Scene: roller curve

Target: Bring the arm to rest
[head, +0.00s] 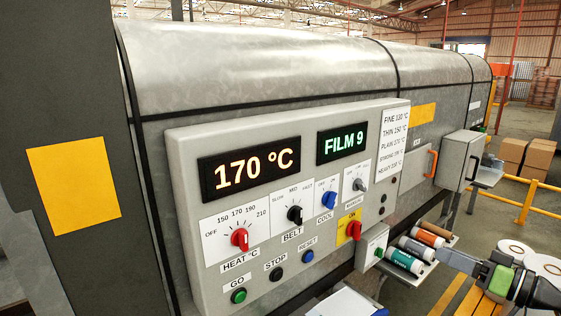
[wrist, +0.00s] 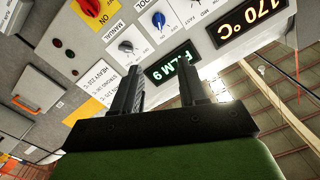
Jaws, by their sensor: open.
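My gripper (wrist: 156,78) is open, with its two dark fingers apart and nothing held between them in the wrist view. The wrist picture is turned over, and the control panel (wrist: 105,52) shows beyond the fingers. In the head view my arm's end is at the lower right, to the right of the panel (head: 190,170) and close to a small shelf with rolls. The panel displays read 170 °C (head: 250,168) and FILM 9 (head: 342,143). The fingertips' exact gap from the shelf is hard to tell.
Several coloured rolls (head: 404,261) lie on the shelf beside my arm. Yellow rails (head: 527,202) and cartons (head: 525,157) stand behind at right. White rolls (head: 515,248) sit near my arm.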

